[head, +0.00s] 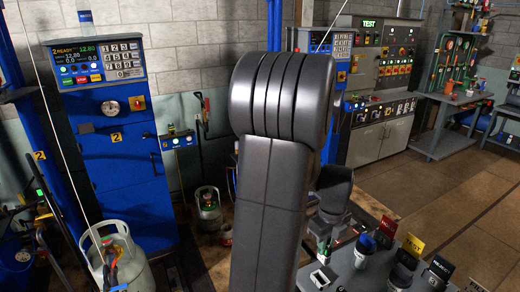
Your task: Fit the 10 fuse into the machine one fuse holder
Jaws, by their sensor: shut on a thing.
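My gripper (324,242) is low at the centre, right of my large dark arm link, and small in the picture. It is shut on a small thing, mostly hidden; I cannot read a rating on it. A little green and white shows at the fingertips, above the bench (345,272). A blue machine (118,170) marked 2 stands at the left, its display lit. Another blue-panelled machine (340,52) is partly hidden behind my arm; its number is not readable. I cannot make out the machine one fuse holder.
On the bench are a blue-topped item (365,245) and dark holders with a yellow TEST card (413,245) and a black REJECT card (440,268). Gas cylinders (112,255) (208,208) stand on the floor. A grey test cabinet (385,75) is behind. Floor at right is clear.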

